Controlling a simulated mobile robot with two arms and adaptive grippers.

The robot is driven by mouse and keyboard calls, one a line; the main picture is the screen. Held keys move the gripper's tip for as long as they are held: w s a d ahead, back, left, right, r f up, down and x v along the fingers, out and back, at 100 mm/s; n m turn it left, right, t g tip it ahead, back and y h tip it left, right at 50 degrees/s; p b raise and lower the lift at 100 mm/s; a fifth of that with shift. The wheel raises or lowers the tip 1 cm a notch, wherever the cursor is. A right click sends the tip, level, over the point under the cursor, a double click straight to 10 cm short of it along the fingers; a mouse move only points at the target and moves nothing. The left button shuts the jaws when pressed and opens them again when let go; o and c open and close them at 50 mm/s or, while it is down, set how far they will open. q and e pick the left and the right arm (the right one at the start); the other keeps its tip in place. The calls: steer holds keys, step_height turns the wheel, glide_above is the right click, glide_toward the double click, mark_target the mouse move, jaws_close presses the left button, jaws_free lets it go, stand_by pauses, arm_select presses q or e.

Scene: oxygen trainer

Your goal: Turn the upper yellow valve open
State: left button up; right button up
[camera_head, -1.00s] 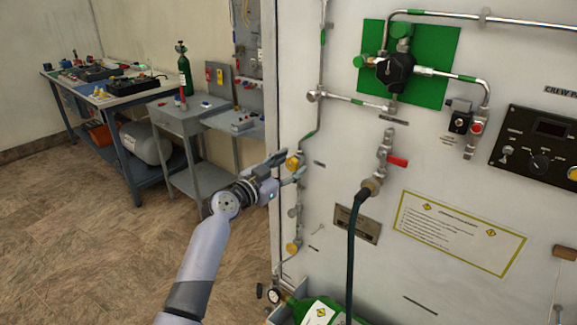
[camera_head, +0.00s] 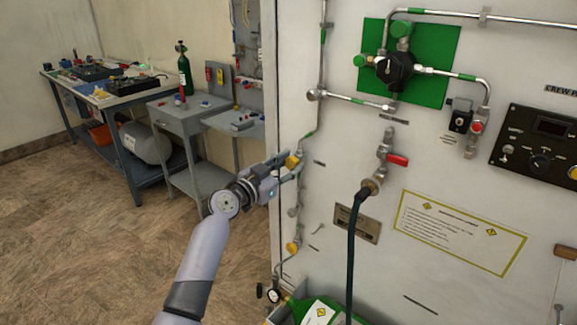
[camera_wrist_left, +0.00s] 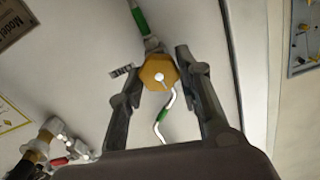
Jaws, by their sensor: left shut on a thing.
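The upper yellow valve (camera_head: 292,161) is a small knob on a pipe near the left edge of the white panel. My left gripper (camera_head: 293,167) reaches it from the left, shut on it, with one finger on either side. In the left wrist view the yellow knob (camera_wrist_left: 159,73) sits between the two dark finger ends (camera_wrist_left: 162,75). The lower yellow valve (camera_head: 293,247) is further down the same panel edge, apart from the gripper. My right gripper is not in view.
A red-handled valve (camera_head: 397,160) with a dark hose (camera_head: 351,250) is to the right on the panel. A green plate (camera_head: 440,50) with a black regulator is above. A green cylinder (camera_head: 318,311) lies below. Workbenches (camera_head: 120,97) stand behind at left.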

arm_select(q)
steer(key=n, duration=0.7)
steer(key=shift+a+n, duration=0.1)
steer(key=shift+n, duration=0.3)
steer(key=n+p, duration=0.1)
steer(key=n, duration=0.3)
steer(key=shift+w, duration=0.1)
steer(key=n+p, duration=0.2)
steer(key=n, duration=0.3)
steer(key=shift+a, duration=0.1)
steer(key=n+p, duration=0.2)
steer(key=n, duration=0.2)
steer(key=shift+n+p, duration=0.3)
steer(key=n+p, duration=0.2)
steer(key=n, duration=0.2)
steer(key=shift+f+n, duration=0.1)
steer(key=shift+n, duration=0.2)
steer(key=n+p, duration=0.3)
steer(key=n, duration=0.2)
steer(key=shift+f+p, duration=0.1)
steer(key=shift+p, duration=0.25)
steer(key=shift+f+n+p, duration=0.2)
steer(key=shift+n+p, duration=0.8)
steer(key=shift+n, duration=1)
